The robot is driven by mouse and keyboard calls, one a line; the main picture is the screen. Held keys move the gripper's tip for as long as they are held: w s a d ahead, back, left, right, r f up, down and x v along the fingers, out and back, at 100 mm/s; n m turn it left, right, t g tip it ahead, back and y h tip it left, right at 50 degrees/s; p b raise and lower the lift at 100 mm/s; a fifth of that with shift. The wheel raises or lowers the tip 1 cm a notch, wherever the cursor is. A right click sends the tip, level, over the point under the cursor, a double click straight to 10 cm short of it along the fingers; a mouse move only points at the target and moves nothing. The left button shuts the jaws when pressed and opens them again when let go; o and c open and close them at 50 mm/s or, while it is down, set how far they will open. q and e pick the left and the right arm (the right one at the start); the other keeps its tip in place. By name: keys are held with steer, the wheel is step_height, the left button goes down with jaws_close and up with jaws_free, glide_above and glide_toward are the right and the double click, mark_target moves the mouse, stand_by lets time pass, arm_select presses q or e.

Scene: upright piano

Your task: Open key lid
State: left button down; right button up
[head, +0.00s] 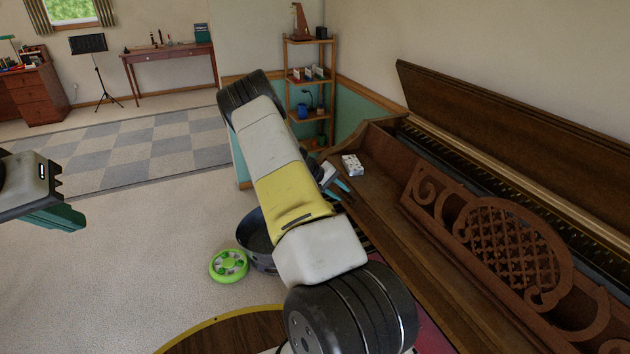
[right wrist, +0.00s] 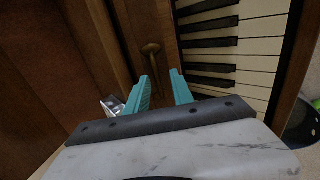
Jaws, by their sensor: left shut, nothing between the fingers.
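The brown upright piano (head: 385,195) stands at the right in the head view. In the right wrist view, white and black keys (right wrist: 255,45) lie bare at the right. A brown wooden panel, seemingly the key lid (right wrist: 148,22), runs beside them and bears a brass knob (right wrist: 151,48). My right gripper (right wrist: 160,75) is open, its teal fingers apart, with the knob just beyond the gap between the tips; contact cannot be told. In the head view my right gripper (head: 341,184) is partly hidden behind its arm. My left gripper (head: 65,217) is shut and empty over the carpet, far from the piano.
The piano's top lid (head: 500,120) stands raised. A small white box (head: 352,165) lies on the piano ledge. A dark pot (head: 254,232), a green round object (head: 228,265) and a wooden round top (head: 230,333) are below my right arm. Carpet at left is clear.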

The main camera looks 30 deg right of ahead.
steer(key=v, duration=0.7)
steer(key=shift+a+r, duration=0.2)
steer(key=shift+r, duration=0.1)
steer(key=s+a+r+t+y, duration=0.1)
steer(key=s+a+r+y, duration=0.25)
steer(key=a+r, duration=0.3)
steer(key=s+a+r+m+t+y, duration=0.1)
steer(key=s+a+r+y, duration=0.1)
steer(key=s+a+r, duration=0.45)
steer(key=s+a+r+t+y, duration=0.15)
steer(key=a+r, duration=0.25)
steer(key=r, duration=0.5)
steer(key=s+a+r+n+t+y, duration=0.1)
steer(key=s+a+r, duration=0.3)
steer(key=s, duration=0.5)
steer(key=s+a+r+n+t+y, duration=0.1)
steer(key=s+a+r+t+y, duration=0.1)
steer(key=s+a+r, duration=0.3)
steer(key=s+a+y, duration=0.1)
steer(key=s+a, duration=0.2)
steer(key=s, duration=0.1)
steer(key=shift+s, duration=0.4)
